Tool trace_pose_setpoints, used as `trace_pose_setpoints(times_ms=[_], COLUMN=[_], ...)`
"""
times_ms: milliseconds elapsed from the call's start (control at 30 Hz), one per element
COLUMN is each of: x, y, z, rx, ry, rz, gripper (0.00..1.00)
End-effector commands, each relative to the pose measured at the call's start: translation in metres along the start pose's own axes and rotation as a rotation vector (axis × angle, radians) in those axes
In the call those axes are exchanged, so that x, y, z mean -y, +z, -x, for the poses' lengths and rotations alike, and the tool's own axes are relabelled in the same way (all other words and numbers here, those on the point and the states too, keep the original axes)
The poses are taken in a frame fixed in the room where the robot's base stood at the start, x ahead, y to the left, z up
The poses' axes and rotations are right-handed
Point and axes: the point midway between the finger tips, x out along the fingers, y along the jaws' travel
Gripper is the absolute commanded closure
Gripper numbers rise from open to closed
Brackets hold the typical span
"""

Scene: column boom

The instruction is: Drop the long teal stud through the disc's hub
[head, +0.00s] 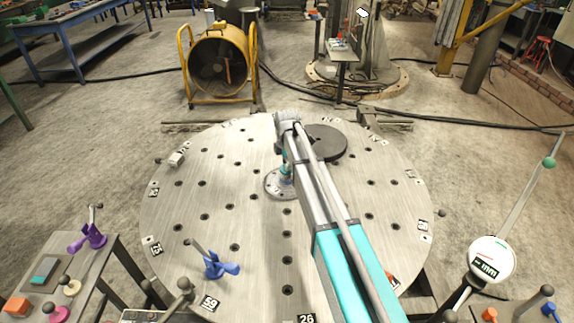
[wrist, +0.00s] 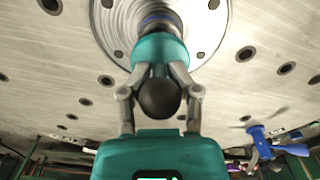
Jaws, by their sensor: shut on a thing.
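My gripper (wrist: 160,88) is shut on the teal stud (wrist: 160,50), with grey fingers on either side of its teal collar. A dark ball (wrist: 159,98) sits between the fingers, nearest the palm. The stud is lined up with the middle of the round grey disc (wrist: 212,35), which has bolt holes around its rim. A blue band shows on the stud near the hub. The collar hides the hub's opening, so I cannot tell how deep the stud sits. In the head view the disc (head: 272,190) lies on the table, with teal (head: 286,172) above it, partly behind my arm.
The round, holed metal table (head: 230,250) carries a dark disc (head: 328,143) behind my arm and clamps at its edge. A blue-handled clamp (head: 217,266) stands front left, also in the wrist view (wrist: 262,145). A dial gauge (head: 491,260) stands right. The table's left side is mostly clear.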

Motion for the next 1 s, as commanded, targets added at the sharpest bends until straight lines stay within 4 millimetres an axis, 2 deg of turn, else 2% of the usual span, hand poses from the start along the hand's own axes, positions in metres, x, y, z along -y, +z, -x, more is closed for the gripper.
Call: trace_pose_setpoints(times_ms=[1000], x=[0.0], y=[0.0], z=[-0.011], rx=[0.0], ry=[0.0], rz=[0.0], gripper=[1.0])
